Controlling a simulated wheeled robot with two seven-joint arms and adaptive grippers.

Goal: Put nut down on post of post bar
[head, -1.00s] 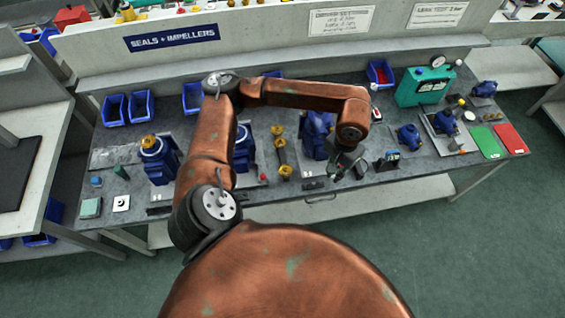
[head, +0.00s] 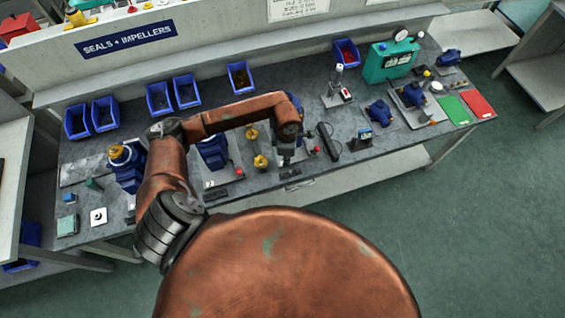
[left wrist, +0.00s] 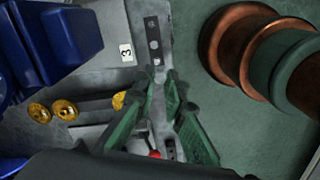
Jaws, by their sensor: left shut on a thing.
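My left gripper (head: 287,158) hangs over the front of the bench, before a blue pump mostly hidden by my arm. In the left wrist view its green fingers (left wrist: 172,110) are closed in on something small, taken to be the nut; the nut itself is not clearly visible between them. My right gripper is not in view.
Blue bins (head: 187,92) line the back. A green case (head: 390,60) stands at the back right.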

